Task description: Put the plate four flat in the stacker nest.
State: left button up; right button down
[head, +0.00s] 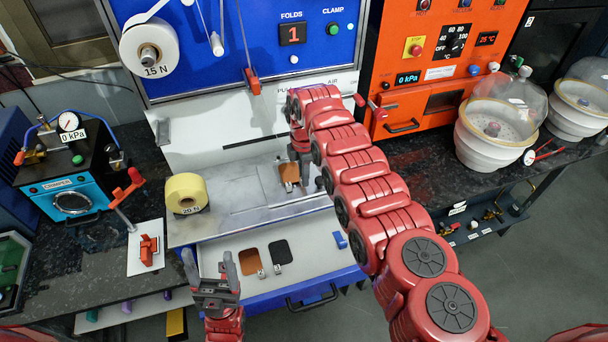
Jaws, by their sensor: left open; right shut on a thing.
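My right gripper (304,172) reaches over the grey stacker deck (235,205) from the right, fingers pointing down. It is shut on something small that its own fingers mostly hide. A copper-brown plate (288,172) with a small metal tab shows at the fingers' left side; it looks like the held plate, but I cannot tell whether it is raised or touching the deck. The nest outline is partly hidden by the gripper.
The open white drawer (330,236) holds a brown plate (249,262) and a black plate (280,252), both with tabs. A yellow 20 N roll (186,193) stands on the deck's left. A blue panel (225,65) rises behind; an orange oven (425,75) stands right.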

jog(key=shift+f+b, duration=0.35)
jog(key=shift+b, duration=0.05)
dwell(0.4)
jog(key=c, duration=0.7)
grip_release()
jog(key=shift+r, duration=0.15)
